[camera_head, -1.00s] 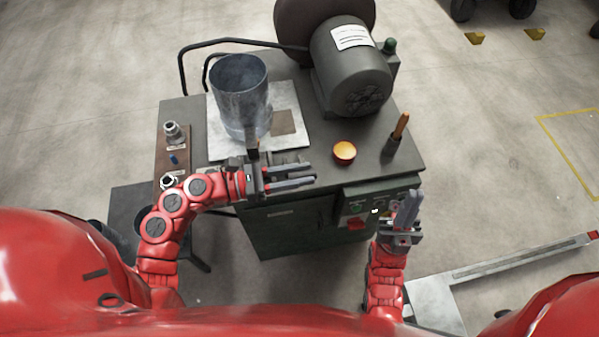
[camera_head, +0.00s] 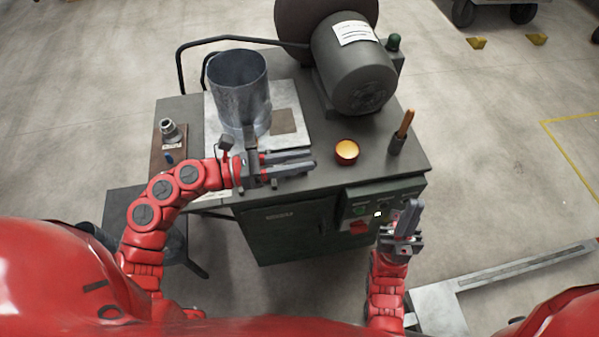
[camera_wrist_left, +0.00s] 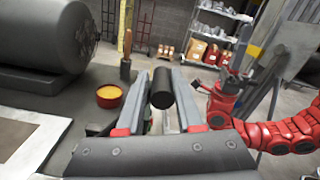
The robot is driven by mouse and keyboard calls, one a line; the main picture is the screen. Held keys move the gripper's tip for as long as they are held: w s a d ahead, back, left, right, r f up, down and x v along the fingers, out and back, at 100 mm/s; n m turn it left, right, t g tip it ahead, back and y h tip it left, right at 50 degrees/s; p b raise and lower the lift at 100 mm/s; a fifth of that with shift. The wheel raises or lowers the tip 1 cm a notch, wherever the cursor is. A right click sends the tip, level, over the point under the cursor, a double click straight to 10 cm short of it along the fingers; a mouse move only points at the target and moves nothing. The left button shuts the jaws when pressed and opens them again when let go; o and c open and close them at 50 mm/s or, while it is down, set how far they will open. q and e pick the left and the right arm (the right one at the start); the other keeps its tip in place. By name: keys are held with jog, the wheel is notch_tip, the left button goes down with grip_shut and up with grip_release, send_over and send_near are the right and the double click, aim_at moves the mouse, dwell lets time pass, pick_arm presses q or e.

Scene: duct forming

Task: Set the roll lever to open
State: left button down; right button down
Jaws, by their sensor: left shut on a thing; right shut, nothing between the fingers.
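A black cylindrical grip (camera_wrist_left: 161,90), seemingly the roll lever's handle, shows between the fingers of my left gripper in the left wrist view. My left gripper (camera_head: 300,163) is shut on it at the front edge of the dark machine table (camera_head: 350,185). In the head view the gripper and arm largely hide the handle, so I cannot tell the lever's setting. My right gripper (camera_head: 409,215) is shut and empty in front of the control panel (camera_head: 366,203); it also shows in the left wrist view (camera_wrist_left: 236,75).
A grey metal cylinder (camera_head: 239,90) stands on a light plate (camera_head: 290,100) behind my left gripper. Small fittings (camera_head: 170,131) lie at the left.

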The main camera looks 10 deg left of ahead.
pick_arm(q)
jog(key=w+n, duration=0.1)
jog(key=w+a+r+n+b, duration=0.1)
jog(key=w, duration=0.1)
jog(key=w+n, duration=0.1)
jog(key=shift+w+a+r, duration=0.2)
jog(key=shift+w+r, duration=0.1)
jog(key=shift+r, duration=0.05)
jog(key=shift+w+a+r+n+b, duration=0.1)
jog(key=shift+w+a+n+b, duration=0.15)
jog(key=shift+w+b, duration=0.35)
jog(key=shift+w+a+r+n+b, duration=0.1)
jog(key=shift+w+a+n+b, duration=0.1)
jog(key=shift+w+b, duration=0.35)
